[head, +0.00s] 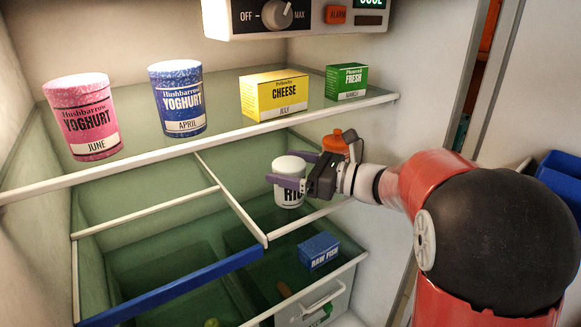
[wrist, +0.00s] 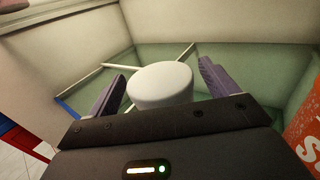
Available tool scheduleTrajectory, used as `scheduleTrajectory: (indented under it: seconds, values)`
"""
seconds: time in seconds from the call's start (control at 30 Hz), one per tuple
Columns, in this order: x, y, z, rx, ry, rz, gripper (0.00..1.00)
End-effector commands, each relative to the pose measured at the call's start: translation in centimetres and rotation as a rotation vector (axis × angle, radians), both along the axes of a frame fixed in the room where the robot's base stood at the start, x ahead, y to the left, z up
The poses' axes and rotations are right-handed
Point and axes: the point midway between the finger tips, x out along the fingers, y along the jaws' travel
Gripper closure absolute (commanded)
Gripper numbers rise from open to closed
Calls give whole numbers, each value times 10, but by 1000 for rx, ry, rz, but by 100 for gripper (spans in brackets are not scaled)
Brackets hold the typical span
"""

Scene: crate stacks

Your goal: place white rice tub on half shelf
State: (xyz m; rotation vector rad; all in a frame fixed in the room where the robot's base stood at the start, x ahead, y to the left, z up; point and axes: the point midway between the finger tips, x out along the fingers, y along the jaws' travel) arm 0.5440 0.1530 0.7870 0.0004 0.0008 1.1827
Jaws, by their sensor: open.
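The white rice tub (head: 289,180) stands upright inside the fridge at the right, at the level of the half shelf (head: 318,213). Its label is partly hidden by my gripper. My gripper (head: 287,174) reaches in from the right with its fingers around the tub near its top. In the wrist view the tub's white lid (wrist: 160,85) lies between the two purple fingers (wrist: 160,88), with a gap showing on the right. The jaws are open. The half shelf has a white front rail, and a frame of rails continues to its left.
An orange-capped bottle (head: 336,145) stands behind my gripper. The upper shelf (head: 225,134) holds a pink yoghurt (head: 83,118), a blue yoghurt (head: 177,99), a cheese box (head: 274,95) and a green box (head: 346,82). A blue raw fish box (head: 319,251) lies lower, above a drawer (head: 318,305).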

Motion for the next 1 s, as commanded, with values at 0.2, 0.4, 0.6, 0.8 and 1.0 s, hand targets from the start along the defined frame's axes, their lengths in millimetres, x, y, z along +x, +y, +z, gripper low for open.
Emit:
scheduleTrajectory:
  seconds: [0.2,0.4,0.6,0.8,1.0]
  values:
    - [-9,-26,3,1,-3,-5,14]
    - [-22,-56,2,0,0,-3,14]
    - [-28,-69,2,0,0,0,14]
    - [-51,-62,-1,-97,-50,43,14]
    - [-140,-46,-33,-540,-316,249,14]
